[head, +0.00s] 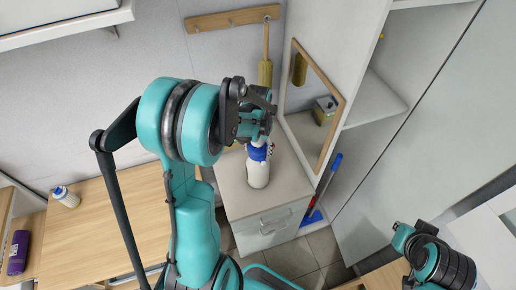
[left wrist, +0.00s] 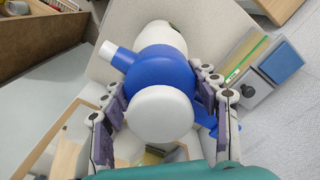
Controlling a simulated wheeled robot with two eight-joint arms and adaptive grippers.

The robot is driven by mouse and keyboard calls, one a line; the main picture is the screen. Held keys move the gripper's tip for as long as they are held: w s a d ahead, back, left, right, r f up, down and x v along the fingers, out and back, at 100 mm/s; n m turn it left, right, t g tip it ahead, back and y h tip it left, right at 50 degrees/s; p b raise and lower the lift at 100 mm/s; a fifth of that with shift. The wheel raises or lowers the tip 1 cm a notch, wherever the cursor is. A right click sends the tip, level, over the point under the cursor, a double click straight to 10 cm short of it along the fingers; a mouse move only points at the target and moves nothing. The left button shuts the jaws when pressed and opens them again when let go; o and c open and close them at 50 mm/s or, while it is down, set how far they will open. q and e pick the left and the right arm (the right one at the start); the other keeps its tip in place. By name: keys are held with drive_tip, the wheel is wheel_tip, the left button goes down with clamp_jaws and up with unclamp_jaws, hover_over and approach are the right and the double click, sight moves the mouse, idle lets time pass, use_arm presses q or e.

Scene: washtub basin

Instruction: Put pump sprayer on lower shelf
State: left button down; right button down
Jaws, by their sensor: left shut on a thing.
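The pump sprayer (head: 258,172), a white bottle with a blue top, is upright over the top of a grey cabinet (head: 236,190); I cannot tell whether its base touches it. My left gripper (head: 262,135) is shut on its blue head from above. In the left wrist view the blue pump head (left wrist: 155,70) and its white round knob (left wrist: 160,114) sit between the two fingers. A tall white unit to the right has a shelf (head: 372,103). My right arm's end (head: 408,238) shows at the lower right, its fingers unclear.
A wood-framed mirror (head: 332,78) stands behind the cabinet. A blue and red broom (head: 325,185) leans beside it. A wooden peg rail (head: 230,18) hangs on the wall. A white bottle (head: 66,197) and a purple bottle (head: 19,252) are at the left by a wooden table (head: 90,235).

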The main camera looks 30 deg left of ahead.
use_arm(q)
drive_tip(key=shift+f, duration=0.1)
drive_tip(key=c, duration=0.8)
unclamp_jaws()
drive_tip(key=o, duration=0.4)
drive_tip(key=shift+c, duration=0.2)
